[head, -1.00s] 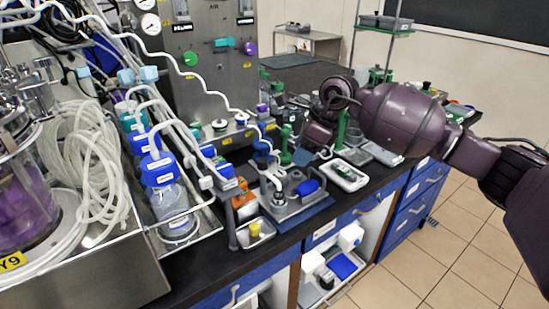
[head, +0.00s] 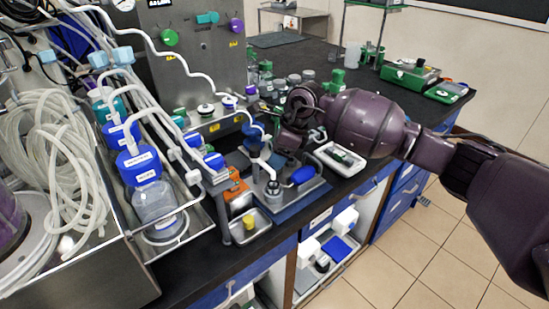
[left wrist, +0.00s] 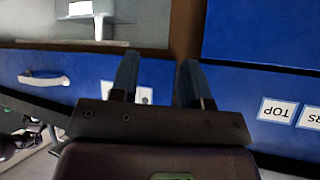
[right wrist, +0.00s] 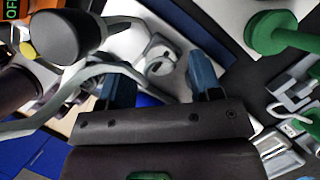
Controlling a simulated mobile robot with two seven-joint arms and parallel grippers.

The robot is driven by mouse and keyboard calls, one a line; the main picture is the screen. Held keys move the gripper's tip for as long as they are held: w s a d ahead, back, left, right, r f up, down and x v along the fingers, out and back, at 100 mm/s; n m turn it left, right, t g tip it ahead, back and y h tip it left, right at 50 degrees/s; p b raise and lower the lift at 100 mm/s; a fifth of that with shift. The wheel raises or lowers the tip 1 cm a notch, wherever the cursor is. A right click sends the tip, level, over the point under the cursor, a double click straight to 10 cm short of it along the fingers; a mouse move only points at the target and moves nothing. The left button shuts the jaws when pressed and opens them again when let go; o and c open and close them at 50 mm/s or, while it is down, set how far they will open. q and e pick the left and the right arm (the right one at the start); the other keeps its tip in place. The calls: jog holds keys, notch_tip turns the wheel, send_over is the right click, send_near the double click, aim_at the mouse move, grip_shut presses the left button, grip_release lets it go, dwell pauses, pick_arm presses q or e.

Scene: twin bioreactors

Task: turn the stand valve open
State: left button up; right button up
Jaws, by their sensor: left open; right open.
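A small metal stand (head: 269,193) with a blue-topped upright and white tubing stands on a grey tray at the bench front. I cannot tell for sure which part is its valve. My right gripper (head: 283,141) is just behind and above the stand in the head view, its fingertips partly hidden. In the right wrist view the right gripper (right wrist: 155,88) is open and empty, with a pale ring-shaped fitting (right wrist: 160,64) beyond its fingers. A dark rounded knob (right wrist: 70,38) is at upper left there. My left gripper (left wrist: 157,78) is open and empty, facing blue drawers.
A blue-capped bottle (head: 155,200) stands in a metal tray to the left. A small tray with a yellow piece (head: 249,222) sits in front of the stand. A white tray (head: 338,158) lies to its right. White tubing (right wrist: 60,105) crosses near the right gripper.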

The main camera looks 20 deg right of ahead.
jog(key=shift+x, duration=0.8)
jog(key=c, duration=0.9)
jog(key=shift+c, duration=0.2)
